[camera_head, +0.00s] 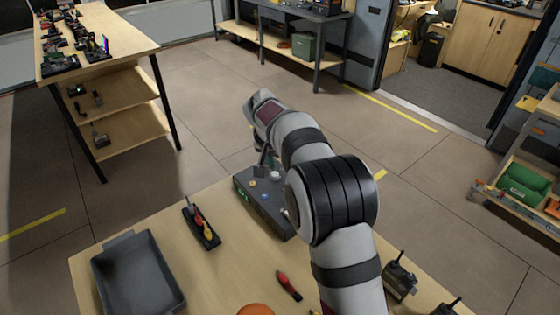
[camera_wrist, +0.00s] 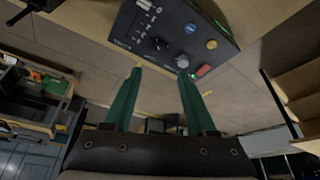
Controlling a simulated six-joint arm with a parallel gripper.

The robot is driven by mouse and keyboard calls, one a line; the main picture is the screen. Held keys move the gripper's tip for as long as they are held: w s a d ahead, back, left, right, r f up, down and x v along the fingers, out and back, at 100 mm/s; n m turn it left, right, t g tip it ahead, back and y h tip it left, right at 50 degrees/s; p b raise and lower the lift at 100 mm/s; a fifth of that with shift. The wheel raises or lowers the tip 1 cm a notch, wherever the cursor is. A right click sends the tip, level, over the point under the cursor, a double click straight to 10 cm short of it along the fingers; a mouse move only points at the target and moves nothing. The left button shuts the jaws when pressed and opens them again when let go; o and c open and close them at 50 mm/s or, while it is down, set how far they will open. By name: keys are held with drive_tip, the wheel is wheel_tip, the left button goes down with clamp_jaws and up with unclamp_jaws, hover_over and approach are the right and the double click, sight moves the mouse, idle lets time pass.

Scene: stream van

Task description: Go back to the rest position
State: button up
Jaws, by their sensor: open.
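My gripper (camera_wrist: 160,73) shows in the wrist view as two green fingers held apart, with nothing between them. In the head view my arm reaches up from the bottom edge over the table (camera_head: 225,262), and the gripper is mostly hidden behind the wrist. A dark control box (camera_head: 275,211) with coloured knobs stands at the table's far edge, close to the gripper. It also shows in the wrist view (camera_wrist: 215,62), beyond the fingertips. I cannot tell whether the fingers touch it.
On the table are a grey tray (camera_head: 104,272), a holder with screwdrivers (camera_head: 207,236), a red-and-black tool (camera_head: 288,286), an orange round thing (camera_head: 256,309) and a small black device (camera_head: 399,278). A shelved bench (camera_head: 115,48) stands at left. Open floor lies beyond the table.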

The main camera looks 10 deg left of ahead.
drive_tip(key=v, duration=0.2)
drive_tip(key=shift+s+r, duration=0.15)
drive_tip(key=shift+r, duration=0.1)
drive_tip(key=s+d+r+m+g, duration=0.1)
drive_tip(key=s+d+r, duration=0.2)
drive_tip(key=s+d, duration=0.35)
drive_tip(key=s+d+r+g, duration=0.15)
drive_tip(key=s+d, duration=0.25)
drive_tip(key=s, duration=0.6)
drive_tip(key=s+d+f+g+y, duration=0.1)
drive_tip(key=s, duration=1.1)
drive_tip(key=s+d+f+m+g+y, duration=0.1)
drive_tip(key=s+f+y, duration=0.1)
drive_tip(key=s, duration=1)
drive_tip(key=shift+d+f, duration=0.3)
drive_tip(key=shift+d, duration=0.1)
